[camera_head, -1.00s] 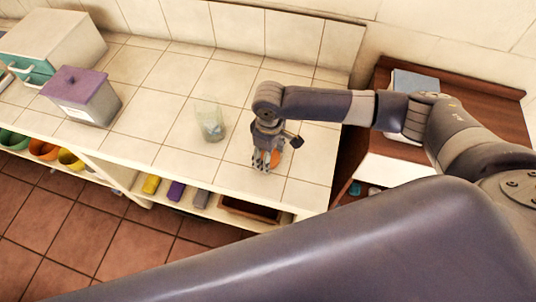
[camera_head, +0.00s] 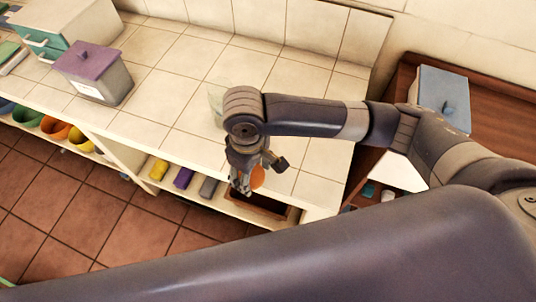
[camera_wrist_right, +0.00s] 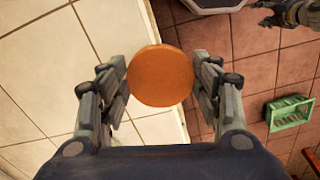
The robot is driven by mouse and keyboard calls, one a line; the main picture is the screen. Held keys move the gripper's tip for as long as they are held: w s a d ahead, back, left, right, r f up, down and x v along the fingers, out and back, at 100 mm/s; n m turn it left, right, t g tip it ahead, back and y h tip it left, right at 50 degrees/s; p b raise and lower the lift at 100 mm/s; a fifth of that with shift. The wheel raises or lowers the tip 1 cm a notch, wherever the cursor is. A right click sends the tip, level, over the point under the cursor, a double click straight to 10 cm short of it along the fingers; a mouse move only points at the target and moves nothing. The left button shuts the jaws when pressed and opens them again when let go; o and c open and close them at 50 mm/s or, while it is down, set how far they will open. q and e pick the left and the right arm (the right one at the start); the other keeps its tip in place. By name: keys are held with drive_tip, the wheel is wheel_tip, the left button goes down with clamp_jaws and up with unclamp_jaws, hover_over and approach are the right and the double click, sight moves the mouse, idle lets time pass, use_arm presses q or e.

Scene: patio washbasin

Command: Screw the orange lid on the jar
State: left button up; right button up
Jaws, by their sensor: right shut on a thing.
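The orange lid (camera_head: 257,177) is held in my right gripper (camera_head: 243,183), near the front edge of the tiled counter. In the right wrist view the round lid (camera_wrist_right: 161,76) sits between both fingers of the right gripper (camera_wrist_right: 161,80), which are shut on its sides. The clear glass jar (camera_head: 215,95) stands on the counter behind my right wrist, which hides most of it. The lid is apart from the jar. My left gripper (camera_wrist_right: 280,13) shows small at the top right of the right wrist view; its jaws are too small to read.
A grey box with a purple lid (camera_head: 93,72) and a teal-fronted drawer box (camera_head: 62,35) stand on the left of the counter. Coloured pots and rolled cloths fill the shelf below. A green crate (camera_wrist_right: 289,112) lies on the tiled floor. The counter's middle (camera_head: 160,90) is clear.

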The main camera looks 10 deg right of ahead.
use_arm(q)
drive_tip(key=shift+f, duration=0.3)
use_arm(e)
drive_tip(key=shift+s+a+r, duration=0.15)
drive_tip(key=shift+s+a, duration=0.9)
drive_tip(key=shift+a, duration=0.1)
use_arm(q)
drive_tip(key=shift+o, duration=0.6)
